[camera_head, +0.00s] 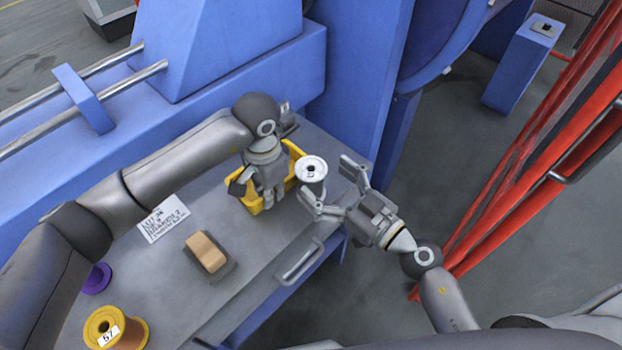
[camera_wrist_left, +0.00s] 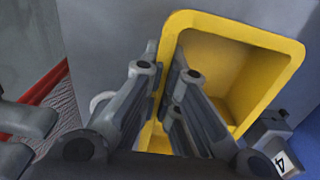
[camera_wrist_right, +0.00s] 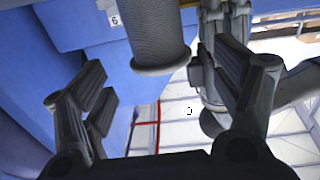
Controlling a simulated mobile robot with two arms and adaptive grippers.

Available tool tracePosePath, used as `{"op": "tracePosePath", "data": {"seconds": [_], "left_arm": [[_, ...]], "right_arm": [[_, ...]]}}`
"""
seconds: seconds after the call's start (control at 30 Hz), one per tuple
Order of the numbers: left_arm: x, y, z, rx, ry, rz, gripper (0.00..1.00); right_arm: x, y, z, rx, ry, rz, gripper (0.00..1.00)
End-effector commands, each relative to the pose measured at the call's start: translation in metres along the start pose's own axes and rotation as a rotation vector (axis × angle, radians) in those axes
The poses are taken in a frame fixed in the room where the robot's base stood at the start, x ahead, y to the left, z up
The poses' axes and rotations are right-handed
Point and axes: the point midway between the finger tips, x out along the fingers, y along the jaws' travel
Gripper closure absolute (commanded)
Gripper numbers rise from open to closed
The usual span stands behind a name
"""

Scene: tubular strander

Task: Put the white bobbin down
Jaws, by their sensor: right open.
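The white bobbin (camera_head: 311,171) stands upright at the table's far right corner, beside the yellow bin. In the right wrist view its grey wound body (camera_wrist_right: 155,35) shows ahead of my fingers, apparently upside down. My right gripper (camera_head: 332,187) is open, its fingers spread near the bobbin; I see no clear contact. My left gripper (camera_head: 262,200) is over the yellow bin (camera_head: 285,182). In the left wrist view its fingers (camera_wrist_left: 164,62) are close together on either side of the bin's wall (camera_wrist_left: 270,38).
The table (camera_head: 240,285) also holds a paper label (camera_head: 163,218), a tan block on a dark base (camera_head: 207,252), an orange spool (camera_head: 116,328) and a purple spool (camera_head: 97,279). A blue machine frame (camera_head: 230,45) stands behind. Red rails (camera_head: 530,150) run along the right.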

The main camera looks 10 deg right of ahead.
Motion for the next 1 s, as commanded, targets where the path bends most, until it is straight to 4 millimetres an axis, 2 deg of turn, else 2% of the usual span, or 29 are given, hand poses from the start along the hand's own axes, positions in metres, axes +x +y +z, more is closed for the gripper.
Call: {"op": "tracePosePath", "data": {"seconds": [0.2, 0.5, 1.0], "left_arm": [[0.0, 0.0, 0.0, 0.0, 0.0, 0.0, 1.0], [0.0, 0.0, 0.0, 0.0, 0.0, 0.0, 1.0], [0.0, 0.0, 0.0, 0.0, 0.0, 0.0, 1.0]], "right_arm": [[0.024, 0.0, -0.001, 0.001, 0.0, 0.0, 0.15], [0.027, 0.0, -0.001, 0.001, -0.001, 0.0, 0.16], [0.027, 0.0, -0.001, 0.0, -0.001, 0.0, 0.81]]}}
